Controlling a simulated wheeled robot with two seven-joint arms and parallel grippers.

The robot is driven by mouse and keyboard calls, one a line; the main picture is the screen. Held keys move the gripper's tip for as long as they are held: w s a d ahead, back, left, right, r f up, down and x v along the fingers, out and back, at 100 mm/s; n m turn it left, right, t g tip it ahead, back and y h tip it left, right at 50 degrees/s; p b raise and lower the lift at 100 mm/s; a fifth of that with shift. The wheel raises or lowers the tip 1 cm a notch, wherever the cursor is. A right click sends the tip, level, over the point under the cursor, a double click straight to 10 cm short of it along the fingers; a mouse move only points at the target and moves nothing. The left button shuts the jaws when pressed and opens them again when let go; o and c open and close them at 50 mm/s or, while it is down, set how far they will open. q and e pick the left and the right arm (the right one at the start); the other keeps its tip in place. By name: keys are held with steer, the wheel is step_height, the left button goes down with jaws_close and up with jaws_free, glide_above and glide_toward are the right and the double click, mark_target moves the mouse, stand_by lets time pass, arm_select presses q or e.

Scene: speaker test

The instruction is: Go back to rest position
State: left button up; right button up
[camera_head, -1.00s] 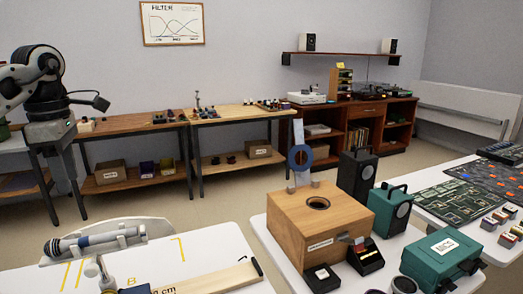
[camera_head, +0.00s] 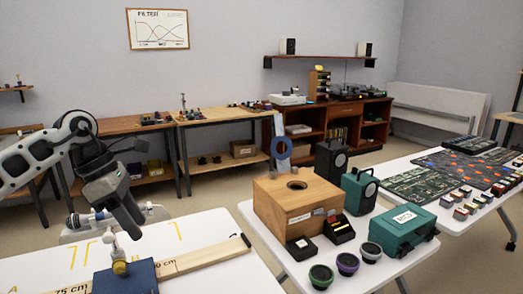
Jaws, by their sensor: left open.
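My left gripper (camera_head: 128,218) hangs from the arm on the left, fingers pointing down and slightly right. It is open and I see nothing between its fingers. It appears above the white front table (camera_head: 215,268), close in the picture to a small stand with a yellow base (camera_head: 120,267). A grey cylindrical device (camera_head: 88,220) shows partly behind the gripper. My right gripper is not in view.
A blue block (camera_head: 127,280) and wooden ruler (camera_head: 205,258) lie on the front table. Yellow marks (camera_head: 178,231) lie on bare tabletop.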

arm_select(q)
steer(key=s+d+f+n+t+h, duration=0.1)
steer(key=s+d+f+n+h, duration=0.1)
steer(key=d+n+h, duration=0.45)
steer(key=s+d+f+n+t+h, duration=0.1)
steer(key=s+d+f+h, duration=0.15)
steer(key=d, duration=0.75)
steer(key=s+d+f+n+t+h, duration=0.1)
steer(key=s+d+n+h, duration=0.25)
steer(key=d+h, duration=0.35)
steer(key=a+f+n+t+y, duration=0.3)
steer(key=f+n+t+y, duration=0.3)
steer(key=n, duration=0.6)
steer(key=a+f+n+t+y, duration=0.2)
steer(key=f+n+t+y, duration=0.4)
steer(key=n, duration=0.7)
steer(key=s+a+f+n+g+y, duration=0.2)
steer(key=s+a+f+n, duration=0.1)
steer(key=s+f+n, duration=0.2)
steer(key=s+a+f+n+g+y, duration=0.2)
steer(key=s+a+f+n+y, duration=0.1)
steer(key=s+f+n, duration=0.3)
steer(key=s+a+f, duration=0.1)
steer(key=s+f, duration=0.1)
steer(key=s, duration=0.1)
steer(key=shift+s+f+g+y, duration=0.15)
steer(key=shift+f+g+y, duration=0.15)
steer(key=shift+g, duration=0.1)
